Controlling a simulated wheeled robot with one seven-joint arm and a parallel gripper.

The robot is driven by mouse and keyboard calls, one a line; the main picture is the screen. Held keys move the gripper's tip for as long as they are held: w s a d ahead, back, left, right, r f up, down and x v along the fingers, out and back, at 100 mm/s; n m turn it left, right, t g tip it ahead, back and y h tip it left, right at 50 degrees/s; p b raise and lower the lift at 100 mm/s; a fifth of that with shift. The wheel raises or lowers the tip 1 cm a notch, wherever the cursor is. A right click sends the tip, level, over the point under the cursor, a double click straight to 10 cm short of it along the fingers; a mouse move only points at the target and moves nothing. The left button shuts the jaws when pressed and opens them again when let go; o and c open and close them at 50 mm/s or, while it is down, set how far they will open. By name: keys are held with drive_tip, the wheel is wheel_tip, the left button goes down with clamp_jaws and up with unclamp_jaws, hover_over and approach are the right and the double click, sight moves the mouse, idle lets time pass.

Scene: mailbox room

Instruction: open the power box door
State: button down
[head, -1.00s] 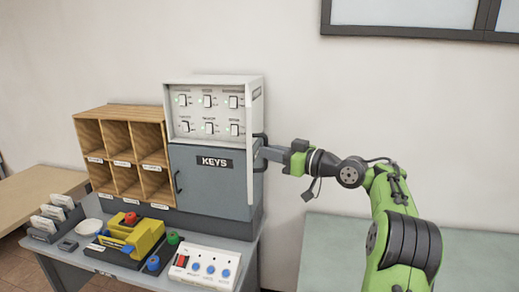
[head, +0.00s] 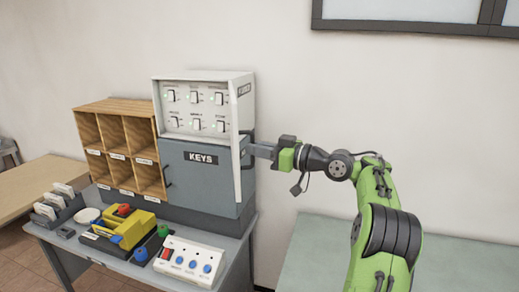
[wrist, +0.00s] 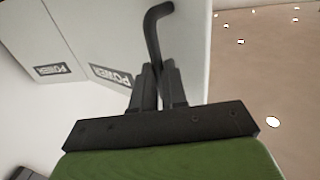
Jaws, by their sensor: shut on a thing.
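The power box (head: 195,122) is the white cabinet with several switches, on top of the grey KEYS cabinet in the head view. Its door (head: 237,150) stands open at the right, seen nearly edge-on, so the switches are exposed. My gripper (head: 254,149) is at the right of the door, shut on its dark handle. In the wrist view, my gripper (wrist: 158,78) has its fingers closed around the lower part of the bent black handle (wrist: 153,32). The pale door panel (wrist: 192,45) lies behind it. Two POWER labels show at the left there.
The grey KEYS cabinet (head: 200,180) has its own handle at its left. A wooden pigeonhole shelf (head: 117,103) stands to its left. A white button panel (head: 190,262) and a yellow block lie on the desk in front.

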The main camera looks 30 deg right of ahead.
drive_tip(key=c, duration=1.6)
unclamp_jaws()
drive_tip(key=shift+w+d+r, duration=0.15)
drive_tip(key=shift+d+r, duration=0.05)
drive_tip(key=o, duration=0.4)
drive_tip(key=shift+w+d+f, duration=0.2)
drive_tip(key=shift+w+f, duration=0.15)
drive_tip(key=shift+w, duration=0.3)
drive_tip(key=shift+o, duration=0.2)
drive_tip(key=v, duration=1.6)
drive_tip(key=shift+s+a+b, duration=0.2)
drive_tip(key=shift+s+b, duration=0.05)
drive_tip(key=shift+b, duration=0.1)
